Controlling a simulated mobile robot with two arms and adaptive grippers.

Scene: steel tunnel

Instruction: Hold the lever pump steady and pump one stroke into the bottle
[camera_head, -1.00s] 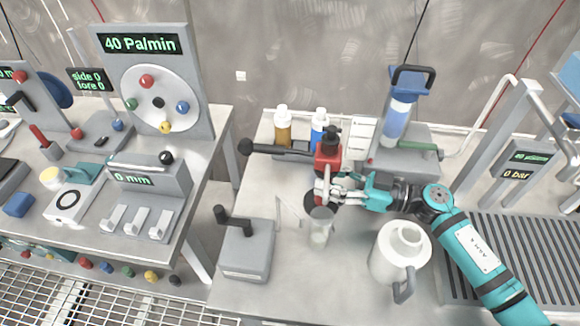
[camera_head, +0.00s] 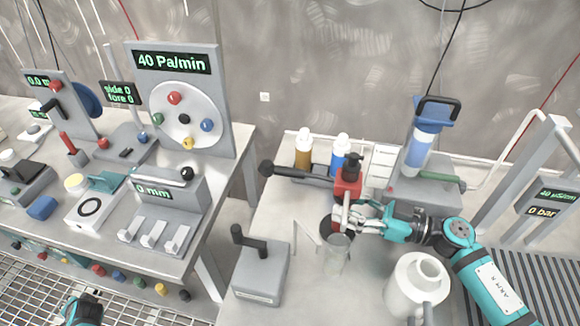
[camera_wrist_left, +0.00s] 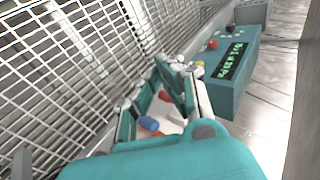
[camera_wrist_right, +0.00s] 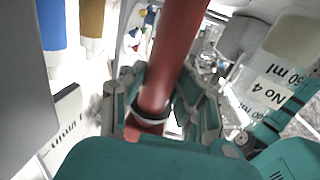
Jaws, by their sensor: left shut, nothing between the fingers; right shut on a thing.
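The lever pump (camera_head: 348,185) has a red body with a black top, and its long black lever (camera_head: 300,172) points left to a ball knob. My right gripper (camera_head: 352,222) is shut on the pump's red column, which also shows in the right wrist view (camera_wrist_right: 174,62). A clear vessel (camera_head: 335,256), perhaps the bottle, stands upright just in front of the pump; whether it is under the outlet I cannot tell. My left gripper (camera_head: 88,296) is at the lower left over the grating, far from the lever, shut and empty.
An amber bottle (camera_head: 303,150) and a blue bottle (camera_head: 340,152) stand behind the lever. A white jug (camera_head: 416,285) is at the front right, a grey crank box (camera_head: 260,272) at the front left. A gap separates this bench from the left one.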

